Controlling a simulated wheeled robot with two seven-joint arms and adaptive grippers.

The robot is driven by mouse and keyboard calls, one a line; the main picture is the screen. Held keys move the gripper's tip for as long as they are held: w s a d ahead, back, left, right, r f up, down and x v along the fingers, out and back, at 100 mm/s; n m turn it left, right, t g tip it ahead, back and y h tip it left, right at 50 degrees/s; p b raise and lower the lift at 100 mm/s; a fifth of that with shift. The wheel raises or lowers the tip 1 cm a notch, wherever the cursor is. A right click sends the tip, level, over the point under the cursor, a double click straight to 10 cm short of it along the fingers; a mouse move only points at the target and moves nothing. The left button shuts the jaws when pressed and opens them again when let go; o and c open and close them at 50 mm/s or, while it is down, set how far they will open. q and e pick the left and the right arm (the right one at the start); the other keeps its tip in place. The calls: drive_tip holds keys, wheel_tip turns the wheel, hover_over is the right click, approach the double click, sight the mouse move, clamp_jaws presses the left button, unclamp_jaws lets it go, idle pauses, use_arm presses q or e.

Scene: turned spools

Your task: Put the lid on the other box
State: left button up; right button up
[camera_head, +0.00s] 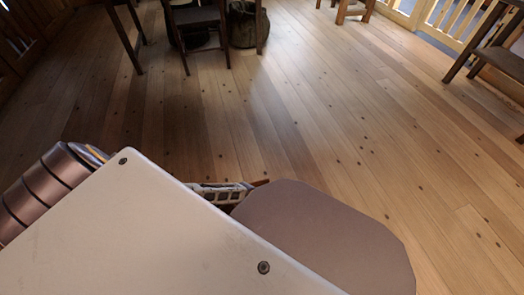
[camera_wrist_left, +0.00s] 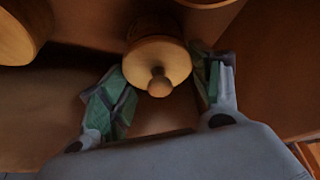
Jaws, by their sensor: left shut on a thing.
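In the left wrist view, a round, pale wooden lid (camera_wrist_left: 158,62) with a small knob sits between the green-padded fingers of my left gripper (camera_wrist_left: 163,72). The gripper is shut on the lid. A darker, turned wooden body shows just behind the lid, and I cannot tell whether the two touch. Part of a round wooden piece (camera_wrist_left: 18,32) shows at the upper left, and the edge of another round wooden piece (camera_wrist_left: 205,3) is cut off at the top. I cannot tell which of these is a box. My right gripper is not in view.
A brown wooden surface (camera_wrist_left: 265,75) lies below in the left wrist view. In the head view, chairs (camera_head: 197,18) and a dark bag or bin (camera_head: 243,25) stand at the back, with more furniture (camera_head: 500,60) at the right. The plank floor (camera_head: 330,125) between is clear.

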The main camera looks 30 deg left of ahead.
use_arm(q)
drive_tip(key=shift+f, duration=0.2)
idle(0.5)
drive_tip(key=o, duration=0.9)
drive_tip(key=shift+o, duration=0.4)
drive_tip(key=shift+o, duration=0.8)
drive_tip(key=shift+r+p, duration=0.65)
drive_tip(key=shift+r, duration=0.2)
drive_tip(key=shift+r+p, duration=2.75)
drive_tip(key=shift+r, duration=0.65)
